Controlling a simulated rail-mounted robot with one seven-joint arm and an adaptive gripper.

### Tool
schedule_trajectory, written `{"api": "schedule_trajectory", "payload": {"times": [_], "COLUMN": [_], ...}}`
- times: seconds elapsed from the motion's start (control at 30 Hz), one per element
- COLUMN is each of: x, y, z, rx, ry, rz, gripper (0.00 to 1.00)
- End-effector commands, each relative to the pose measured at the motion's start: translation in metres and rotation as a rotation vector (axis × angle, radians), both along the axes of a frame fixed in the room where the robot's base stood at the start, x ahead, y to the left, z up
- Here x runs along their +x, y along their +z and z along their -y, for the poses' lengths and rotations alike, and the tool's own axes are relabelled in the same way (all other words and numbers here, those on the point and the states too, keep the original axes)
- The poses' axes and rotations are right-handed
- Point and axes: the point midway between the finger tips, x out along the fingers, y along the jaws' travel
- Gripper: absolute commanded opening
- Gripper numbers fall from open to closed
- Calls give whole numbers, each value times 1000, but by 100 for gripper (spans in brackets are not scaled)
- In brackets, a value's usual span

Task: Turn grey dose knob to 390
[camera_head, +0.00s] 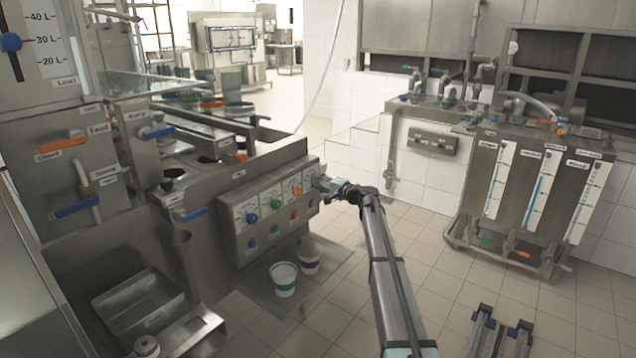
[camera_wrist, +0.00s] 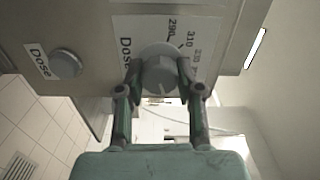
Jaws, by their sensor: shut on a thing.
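The grey dose knob (camera_wrist: 160,74) stands on a panel face marked "Dose" in the wrist view. Its scale plate (camera_wrist: 195,32) shows the numbers 290 and 310 and a further, blurred number. The view is turned, so the print runs sideways. My gripper (camera_wrist: 161,84) is shut on the knob, one finger on each side. In the head view my gripper (camera_head: 332,187) reaches the right end of the dose panel (camera_head: 245,241) and largely hides the grey knob. I cannot read the knob's setting, and 390 is not legible.
A round grey button (camera_wrist: 66,64) labelled "Dose" sits beside the knob. A blue knob (camera_head: 251,218) and an orange knob (camera_head: 296,191) are further left on the panel. Cups, one a white cup (camera_head: 284,279), stand below. The tiled floor to the right is mostly clear.

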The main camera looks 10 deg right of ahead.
Motion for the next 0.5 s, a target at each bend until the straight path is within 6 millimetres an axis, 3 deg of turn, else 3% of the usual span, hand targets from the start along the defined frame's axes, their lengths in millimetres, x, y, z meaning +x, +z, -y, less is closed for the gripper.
{"api": "schedule_trajectory", "payload": {"times": [0.23, 0.27, 0.3, 0.33, 0.5], "x": [2, 2, 1, 1, 1], "y": [1, 1, 2, 2, 1], "z": [-1, -1, -1, -1, 0], "rx": [4, 4, 4, 4, 2], "ry": [-1, -1, -1, -1, -1], "rz": [1, 1, 1, 1, 1], "gripper": [1, 39, 54, 61, 61]}}
